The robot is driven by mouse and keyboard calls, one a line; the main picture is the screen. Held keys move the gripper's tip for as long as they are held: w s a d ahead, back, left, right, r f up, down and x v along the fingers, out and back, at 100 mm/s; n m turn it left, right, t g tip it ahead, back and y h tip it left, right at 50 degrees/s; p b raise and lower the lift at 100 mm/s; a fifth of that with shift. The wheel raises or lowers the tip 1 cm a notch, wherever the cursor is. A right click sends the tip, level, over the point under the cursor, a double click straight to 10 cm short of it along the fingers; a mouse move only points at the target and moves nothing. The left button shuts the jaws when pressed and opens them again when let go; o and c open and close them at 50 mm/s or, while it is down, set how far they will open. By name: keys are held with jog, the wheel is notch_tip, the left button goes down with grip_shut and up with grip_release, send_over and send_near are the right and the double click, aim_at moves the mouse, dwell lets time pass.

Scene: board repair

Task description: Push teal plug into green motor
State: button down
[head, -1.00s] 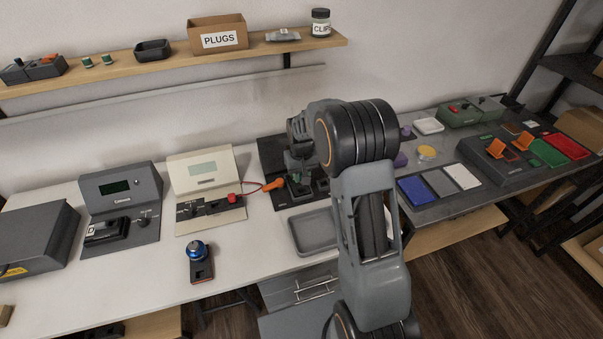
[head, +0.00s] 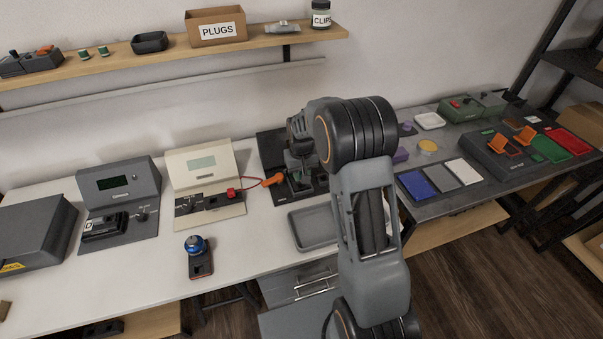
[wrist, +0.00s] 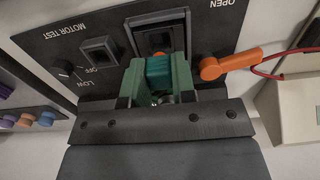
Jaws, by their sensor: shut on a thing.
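How deep the plug sits is hidden.
An orange connector (wrist: 228,65) with a red wire lies close beside the motor. The motor test panel (wrist: 60,42) has a knob and a switch. A grey tray (head: 312,232) stands in front. A blue-topped device (head: 198,257) is further left.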

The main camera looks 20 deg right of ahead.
jog(key=shift+f+b, duration=1.05)
jog(key=shift+f, duration=0.65)
dwell(2.5)
jog(key=c, duration=0.6)
grip_release()
jog(key=shift+r, duration=0.35)
jog(key=shift+r+p, duration=1.1)
jog(key=shift+r, duration=0.1)
jog(key=shift+r+p, duration=2.1)
jog(key=shift+r, duration=0.9)
